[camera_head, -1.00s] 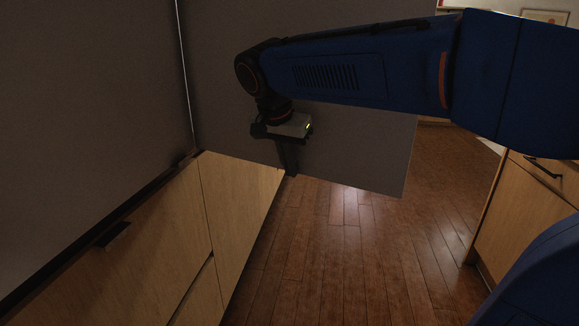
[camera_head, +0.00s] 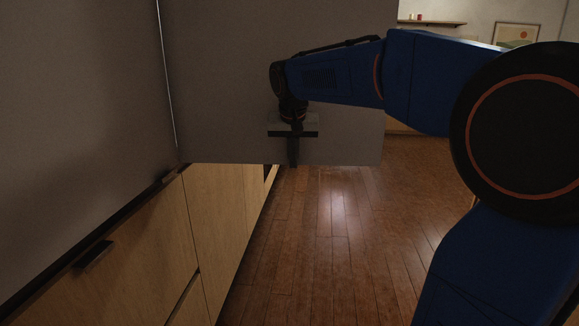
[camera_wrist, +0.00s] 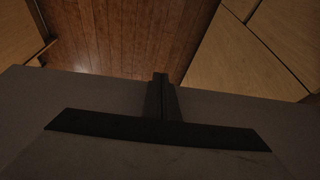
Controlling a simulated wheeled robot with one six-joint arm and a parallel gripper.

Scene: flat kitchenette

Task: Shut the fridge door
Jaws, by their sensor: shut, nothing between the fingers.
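The fridge door (camera_head: 220,90) is a plain grey panel that stands open, jutting out to the right from the grey fridge front (camera_head: 75,90). Its free edge is at the right, and its lower edge looks level. My gripper (camera_head: 293,163) is shut and empty, pointing down in front of the door's near face, close to its lower edge. In the wrist view my gripper (camera_wrist: 160,85) is in front of the grey door (camera_wrist: 45,98). I cannot tell whether it touches the panel. My forearm hides part of the door.
Wooden cabinets (camera_head: 150,250) with a dark handle (camera_head: 95,254) run along the left below the fridge. The wooden floor (camera_head: 335,245) is clear in the middle. A shelf (camera_head: 432,24) and a picture (camera_head: 516,38) are on the far wall.

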